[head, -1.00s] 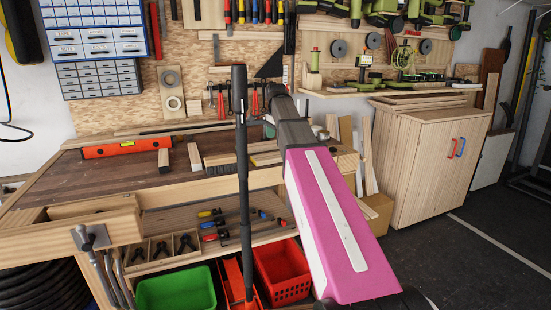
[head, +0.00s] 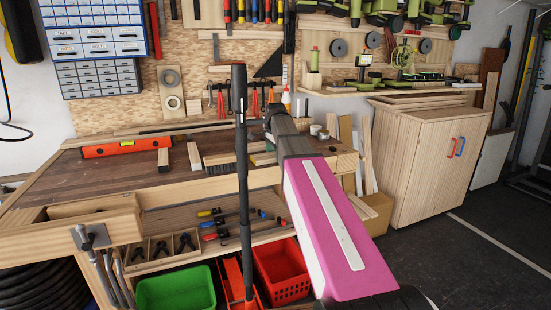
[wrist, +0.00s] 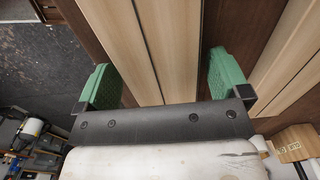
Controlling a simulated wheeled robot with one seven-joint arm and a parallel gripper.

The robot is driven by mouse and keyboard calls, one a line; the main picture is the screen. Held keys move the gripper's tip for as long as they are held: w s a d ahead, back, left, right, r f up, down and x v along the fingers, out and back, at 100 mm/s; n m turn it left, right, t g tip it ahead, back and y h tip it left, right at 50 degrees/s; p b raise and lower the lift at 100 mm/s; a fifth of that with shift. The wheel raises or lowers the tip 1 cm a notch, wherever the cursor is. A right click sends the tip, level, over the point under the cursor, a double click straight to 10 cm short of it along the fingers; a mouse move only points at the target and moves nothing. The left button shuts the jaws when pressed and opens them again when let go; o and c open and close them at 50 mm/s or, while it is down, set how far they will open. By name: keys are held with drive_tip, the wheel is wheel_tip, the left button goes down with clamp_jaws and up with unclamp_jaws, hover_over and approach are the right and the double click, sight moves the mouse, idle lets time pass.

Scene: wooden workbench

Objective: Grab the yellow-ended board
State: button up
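My gripper (wrist: 162,60) is open in the wrist view, its two green pads wide apart. Two pale boards lie side by side between the pads in that view, a left board (wrist: 140,45) and a right board (wrist: 182,45). Neither is visibly gripped. No yellow end shows clearly on them, so I cannot tell which is the yellow-ended board. In the head view my arm reaches to the right part of the bench and hides the fingers. Pale wood (head: 262,158) shows beside the arm there.
Two short boards, one left (head: 163,158) and one right (head: 194,156), lie on the workbench (head: 110,178). An orange level (head: 112,148) lies at the back left. Another pale board (wrist: 287,65) lies right of my gripper in the wrist view.

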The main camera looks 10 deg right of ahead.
drive_tip(key=c, duration=0.7)
drive_tip(key=shift+r, duration=0.15)
